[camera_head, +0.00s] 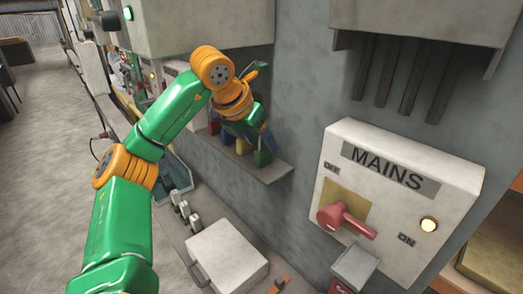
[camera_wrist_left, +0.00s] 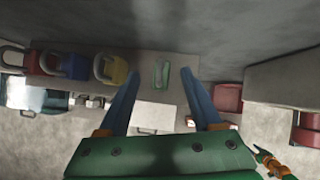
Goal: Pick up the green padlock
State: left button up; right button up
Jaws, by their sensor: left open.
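The green padlock (camera_head: 262,157) stands at the near right end of a narrow wall shelf (camera_head: 274,172). In the left wrist view the green padlock (camera_wrist_left: 161,74) shows between the fingertips, with a gap on both sides. My left gripper (camera_head: 259,138) is open and empty, above and around the padlock's place in the head view. Its blue fingers (camera_wrist_left: 160,84) point toward the shelf in the wrist view. The gripper and wrist partly hide the shelf in the head view.
A yellow padlock (camera_wrist_left: 113,70), a blue one (camera_wrist_left: 73,66) and a red one (camera_wrist_left: 36,62) stand in a row beside the green padlock. The grey wall rises close behind the shelf. A MAINS switch box (camera_head: 396,205) juts out at right.

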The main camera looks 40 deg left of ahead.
pick_arm(q)
jog(key=shift+w+f, duration=0.3)
jog(key=shift+w, duration=0.2)
jog(key=shift+w+f, duration=0.3)
jog(key=shift+w, duration=0.2)
jog(key=shift+s+d+r, duration=0.1)
jog(key=shift+s+r, duration=0.05)
jog(key=shift+s, duration=0.25)
grip_shut()
jog(key=shift+w, duration=0.15)
